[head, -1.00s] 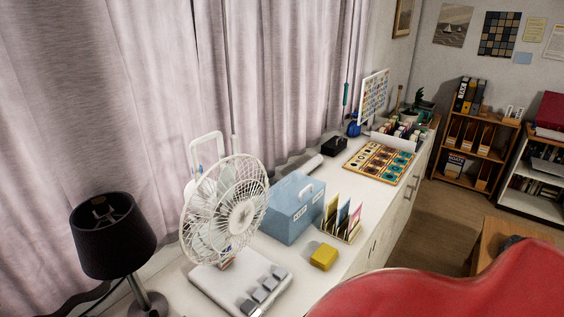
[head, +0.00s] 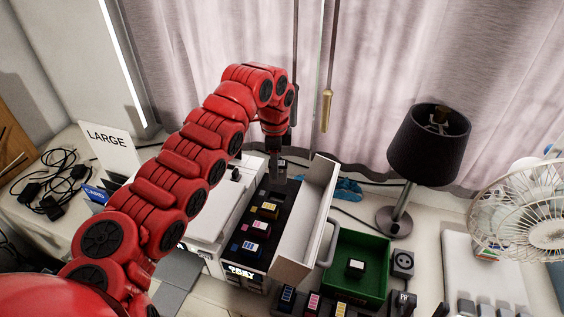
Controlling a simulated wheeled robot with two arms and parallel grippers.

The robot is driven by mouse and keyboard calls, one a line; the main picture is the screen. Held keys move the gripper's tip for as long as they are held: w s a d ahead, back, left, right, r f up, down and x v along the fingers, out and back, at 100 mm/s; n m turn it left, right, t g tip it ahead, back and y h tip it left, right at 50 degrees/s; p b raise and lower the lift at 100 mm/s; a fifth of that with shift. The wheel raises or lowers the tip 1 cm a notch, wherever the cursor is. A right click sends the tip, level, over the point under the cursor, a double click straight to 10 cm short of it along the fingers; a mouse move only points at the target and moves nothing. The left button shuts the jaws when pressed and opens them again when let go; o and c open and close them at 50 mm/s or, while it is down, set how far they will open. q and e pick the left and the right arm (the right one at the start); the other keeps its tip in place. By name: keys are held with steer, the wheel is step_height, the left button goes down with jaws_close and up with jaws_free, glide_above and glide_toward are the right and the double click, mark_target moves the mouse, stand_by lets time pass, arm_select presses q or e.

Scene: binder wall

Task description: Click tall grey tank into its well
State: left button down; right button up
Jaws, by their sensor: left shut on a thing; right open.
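My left gripper (head: 277,174), at the end of the red arm, points down over the far end of the printer's dark well bay (head: 285,210). It is shut on a small grey piece, seemingly the tall grey tank, mostly hidden by the fingers. I cannot tell whether the tank is in its well or just above it. Tanks with yellow (head: 268,208), pink (head: 261,225) and blue (head: 250,246) labels sit in the bay, nearer to me. The white printer (head: 205,215) has its lid (head: 310,215) standing open on the right. My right gripper is not in view.
Several tanks (head: 312,302) stand at the front. A black lamp (head: 428,145) and white fan (head: 520,210) are to the right. Cables (head: 50,180) lie left; pull rods (head: 327,110) hang behind.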

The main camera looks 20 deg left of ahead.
mark_target(274, 183)
arm_select(q)
steer(key=m, duration=0.2)
steer(key=shift+s+a+f+m, duration=0.1)
steer(key=shift+s+f+m, duration=0.25)
steer(key=shift+f+m, duration=0.05)
steer(key=shift+f+b, duration=0.3)
steer(key=shift+b, duration=0.75)
step_height(274, 183, down, 3)
steer(key=b, duration=0.3)
steer(key=shift+w, duration=0.1)
steer(key=shift+f+b, duration=0.1)
steer(key=shift+b, duration=0.45)
steer(key=shift+s, duration=0.2)
steer(key=shift+f+b, duration=0.1)
steer(key=shift+b, duration=0.5)
